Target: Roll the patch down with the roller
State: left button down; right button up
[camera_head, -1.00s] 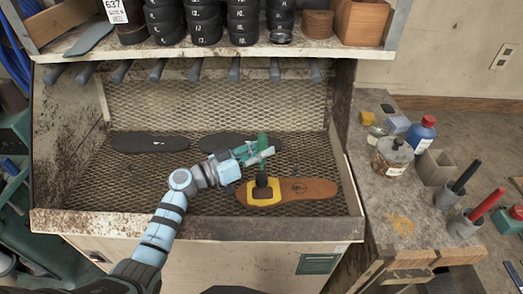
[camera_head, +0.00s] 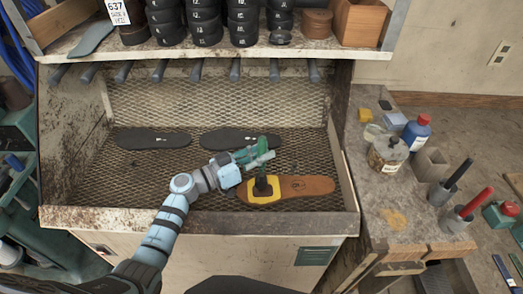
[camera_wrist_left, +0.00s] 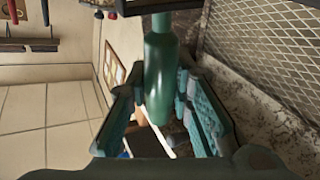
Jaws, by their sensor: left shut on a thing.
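The brown sole (camera_head: 308,186) lies flat on the mesh floor of the bench in the head view. The yellow patch (camera_head: 249,197) is on its left part. My left gripper (camera_head: 258,156) is shut on the green handle of the roller (camera_head: 264,142), above the patch. The roller's dark head stands over the middle of the patch and hides part of it; I cannot tell whether it presses on it. The green handle (camera_wrist_left: 160,85) also shows between the fingers in the left wrist view. My right gripper is not in view.
Two dark soles (camera_head: 153,138) (camera_head: 240,138) lie behind on the mesh. The bench's front lip (camera_head: 200,221) and side walls bound the space. A side counter (camera_head: 372,190) on the right holds a jar (camera_head: 388,154), a blue bottle (camera_head: 416,132) and tools in cups.

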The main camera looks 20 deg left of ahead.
pick_arm(q)
jog(key=shift+f, duration=0.1)
jog(key=shift+w+a, duration=0.1)
jog(key=shift+w, duration=0.5)
jog(key=shift+w+a, duration=0.1)
jog(key=shift+w+a, duration=0.1)
jog(key=shift+w, duration=0.3)
jog(key=shift+s+p, duration=0.4)
jog(key=shift+p, duration=0.2)
jog(key=shift+s, duration=0.15)
jog(key=shift+f, duration=0.1)
